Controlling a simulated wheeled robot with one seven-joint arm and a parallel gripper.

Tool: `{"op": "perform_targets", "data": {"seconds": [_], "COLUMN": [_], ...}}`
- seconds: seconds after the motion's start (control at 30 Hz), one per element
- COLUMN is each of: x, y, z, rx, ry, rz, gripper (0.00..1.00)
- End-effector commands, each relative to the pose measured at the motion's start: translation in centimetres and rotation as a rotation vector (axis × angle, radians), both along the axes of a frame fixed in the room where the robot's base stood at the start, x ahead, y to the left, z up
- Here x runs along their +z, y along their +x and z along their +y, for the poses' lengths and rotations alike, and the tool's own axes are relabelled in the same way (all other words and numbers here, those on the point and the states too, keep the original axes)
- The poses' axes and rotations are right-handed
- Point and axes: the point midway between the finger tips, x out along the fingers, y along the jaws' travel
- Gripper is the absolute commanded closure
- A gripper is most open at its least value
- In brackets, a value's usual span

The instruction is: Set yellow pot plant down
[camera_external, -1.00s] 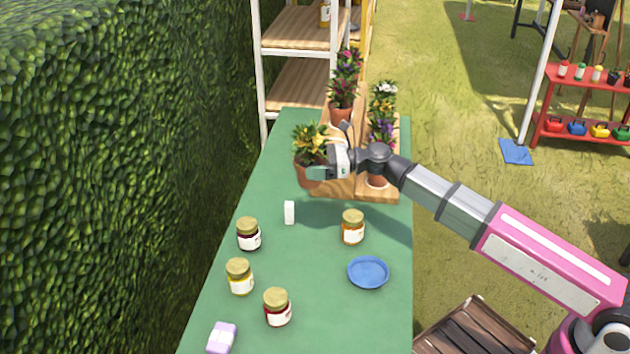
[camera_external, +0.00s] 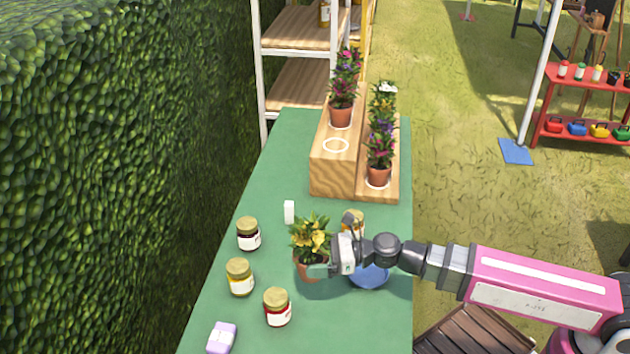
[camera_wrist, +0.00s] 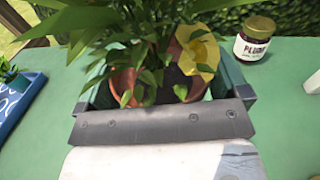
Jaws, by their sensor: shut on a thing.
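The yellow pot plant (camera_external: 309,236) has yellow flowers, green leaves and a terracotta pot. It stands upright over the middle of the green table (camera_external: 268,182), between the jars and the blue dish (camera_external: 369,279). My gripper (camera_external: 322,269) comes in from the right and is shut on the pot. In the wrist view, the pot (camera_wrist: 122,84) sits between the fingers, with leaves and a yellow flower (camera_wrist: 198,48) covering much of it. I cannot tell whether the pot's bottom touches the table.
Jars (camera_external: 248,234), (camera_external: 240,278) and (camera_external: 277,307) stand left and in front of the plant. Another jar (camera_external: 353,220) is partly hidden behind my wrist. A white block (camera_external: 289,212) lies behind. The wooden stand (camera_external: 333,177) has an empty ringed spot on top.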

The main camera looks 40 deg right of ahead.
Motion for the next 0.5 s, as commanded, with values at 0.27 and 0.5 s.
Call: {"op": "perform_targets", "data": {"seconds": [0.27,0.5], "x": [-3.0,-5.6], "y": [4.8,8.7], "z": [-2.1,-4.0], "rx": [-0.003,-0.002], "ry": [0.002,0.002], "rz": [0.002,0.002], "gripper": [0.44,0.44]}}
